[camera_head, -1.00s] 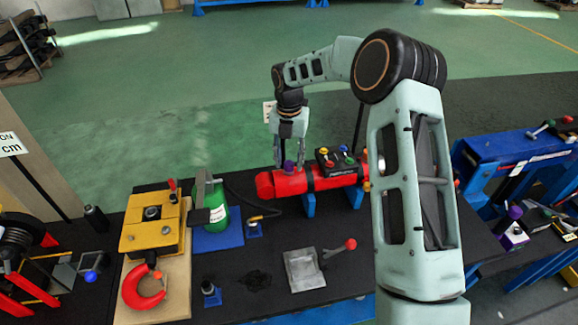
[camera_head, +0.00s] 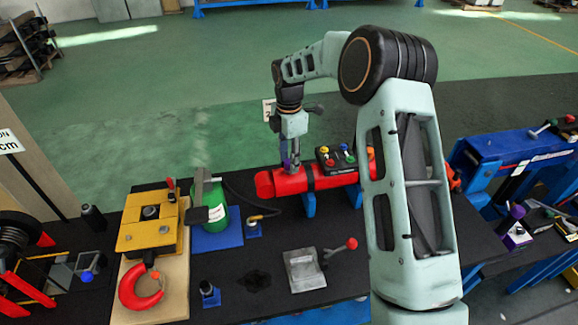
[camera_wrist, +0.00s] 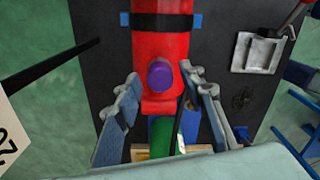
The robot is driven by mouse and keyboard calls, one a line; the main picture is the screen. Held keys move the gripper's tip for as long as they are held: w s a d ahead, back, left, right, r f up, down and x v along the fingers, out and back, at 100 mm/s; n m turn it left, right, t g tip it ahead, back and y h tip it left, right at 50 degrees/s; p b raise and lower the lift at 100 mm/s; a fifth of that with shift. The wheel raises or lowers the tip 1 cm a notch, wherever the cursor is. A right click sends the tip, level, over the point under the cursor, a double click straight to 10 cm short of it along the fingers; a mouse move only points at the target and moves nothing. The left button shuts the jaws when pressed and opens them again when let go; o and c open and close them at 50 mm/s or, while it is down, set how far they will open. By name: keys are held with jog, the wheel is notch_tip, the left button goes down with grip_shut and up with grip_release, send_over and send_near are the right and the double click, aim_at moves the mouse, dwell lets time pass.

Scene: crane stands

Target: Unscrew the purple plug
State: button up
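The purple plug (camera_wrist: 159,75) is a short round knob on top of the red cylinder (camera_wrist: 162,42), near its end. In the head view the plug (camera_head: 287,167) stands at the left end of the red cylinder (camera_head: 267,185), partly hidden by my fingers. My gripper (camera_head: 291,160) points down over the plug. In the wrist view my gripper (camera_wrist: 158,80) is open, with one finger on each side of the plug and a gap on both sides. I cannot tell how far the fingertips are above the cylinder.
A black box with coloured knobs (camera_head: 336,158) sits on the cylinder, right of my gripper. A green bottle (camera_head: 212,213) and a yellow block (camera_head: 150,234) with a red hook (camera_head: 141,291) stand left. A grey plate with a red-knobbed lever (camera_head: 304,270) lies in front.

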jog(key=m+b, duration=0.1)
jog(key=m, duration=0.5)
jog(key=m, duration=0.6)
jog(key=shift+m, duration=0.3)
jog(key=m, duration=0.4)
jog(key=shift+b, duration=0.35)
jog(key=m, duration=0.4)
jog(key=shift+m, duration=0.4)
jog(key=shift+c, duration=0.7)
grip_shut()
jog(key=shift+r, duration=0.15)
